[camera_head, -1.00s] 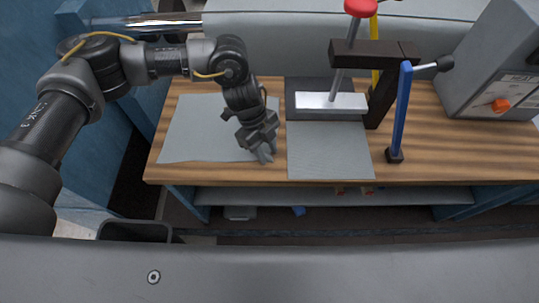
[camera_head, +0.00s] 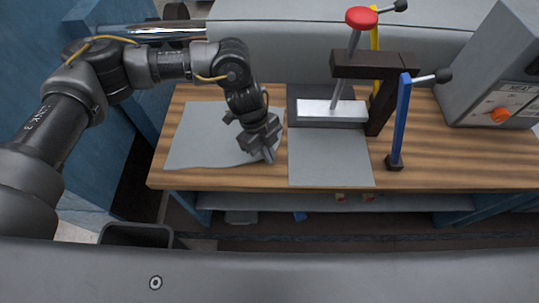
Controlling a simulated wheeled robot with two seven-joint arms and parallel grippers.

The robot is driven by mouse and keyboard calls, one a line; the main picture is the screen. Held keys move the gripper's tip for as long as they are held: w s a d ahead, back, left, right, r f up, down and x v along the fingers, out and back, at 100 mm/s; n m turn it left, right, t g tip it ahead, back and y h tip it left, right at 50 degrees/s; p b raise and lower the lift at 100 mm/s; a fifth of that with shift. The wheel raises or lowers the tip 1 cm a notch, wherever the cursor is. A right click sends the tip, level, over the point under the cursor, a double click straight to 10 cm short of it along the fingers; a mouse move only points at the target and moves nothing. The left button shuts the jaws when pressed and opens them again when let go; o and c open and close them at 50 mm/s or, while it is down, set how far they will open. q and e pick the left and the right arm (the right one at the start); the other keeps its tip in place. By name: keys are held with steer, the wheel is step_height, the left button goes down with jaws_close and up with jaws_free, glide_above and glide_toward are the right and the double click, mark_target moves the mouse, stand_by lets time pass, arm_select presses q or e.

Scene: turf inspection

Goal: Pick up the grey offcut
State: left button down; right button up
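Two thin grey sheets lie on the wooden bench. The left one (camera_head: 205,140) has uneven edges and looks like the grey offcut; the other sheet (camera_head: 328,158) has straight edges and lies in front of the press. My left gripper (camera_head: 268,154) points down at the right edge of the left sheet, close to the gap between the sheets. Its fingertips look close together. I cannot tell whether they touch the sheet or have any of it between them. The gripper hides part of that sheet's right edge. My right gripper is not in view.
A dark press with a pale metal bar (camera_head: 332,112), a red knob (camera_head: 361,17) and a blue lever (camera_head: 400,120) stands right of my gripper. A grey control box (camera_head: 495,75) with an orange knob is at the far right. Bare bench (camera_head: 455,155) lies between.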

arm_select(q)
step_height(320, 180, up, 10)
steer(key=p, duration=0.7)
steer(key=shift+r, duration=0.25)
step_height(320, 180, up, 27)
steer(key=p, duration=0.8)
steer(key=shift+p, duration=0.35)
